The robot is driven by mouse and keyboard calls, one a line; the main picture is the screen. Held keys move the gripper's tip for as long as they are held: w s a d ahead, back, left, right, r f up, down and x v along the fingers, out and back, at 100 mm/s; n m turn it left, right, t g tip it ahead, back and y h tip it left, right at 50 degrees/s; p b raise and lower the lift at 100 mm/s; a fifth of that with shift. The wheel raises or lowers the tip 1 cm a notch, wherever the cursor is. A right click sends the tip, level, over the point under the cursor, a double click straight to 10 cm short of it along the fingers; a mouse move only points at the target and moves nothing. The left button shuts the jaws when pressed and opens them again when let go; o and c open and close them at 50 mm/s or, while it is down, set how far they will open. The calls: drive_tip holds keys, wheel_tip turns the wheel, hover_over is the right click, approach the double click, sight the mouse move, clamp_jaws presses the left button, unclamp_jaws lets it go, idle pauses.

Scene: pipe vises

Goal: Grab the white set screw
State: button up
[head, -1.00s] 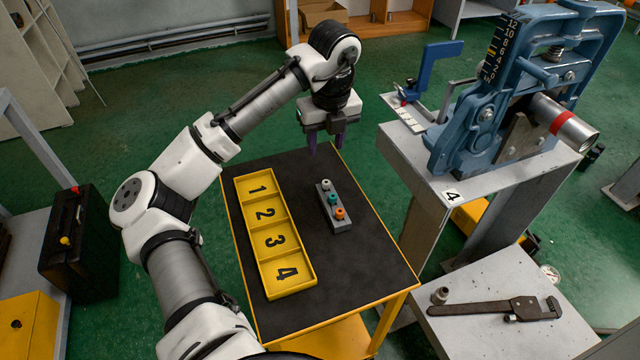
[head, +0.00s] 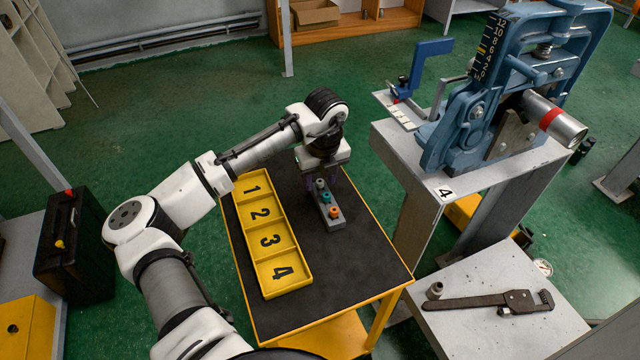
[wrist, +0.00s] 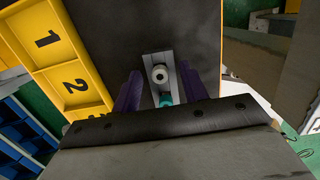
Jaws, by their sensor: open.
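The white set screw (head: 320,183) stands at the far end of a small grey block (head: 335,223) on the black table top. A teal screw (head: 326,197) and an orange screw (head: 334,212) stand on the same block. In the wrist view the white set screw (wrist: 160,74) shows as a pale ring with a dark centre, between the purple fingers. My gripper (wrist: 158,92) is open, one finger on each side of the block. The fingers are around the white end, and I cannot tell whether they touch it. The orange screw is hidden in the wrist view.
A yellow tray (head: 285,292) with compartments numbered 1 to 4 lies left of the block. A blue pipe vise (head: 460,135) holding a pipe stands on a grey stand to the right. A wrench (head: 490,300) lies on a low table.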

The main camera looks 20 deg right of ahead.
clamp_jaws()
idle(0.3)
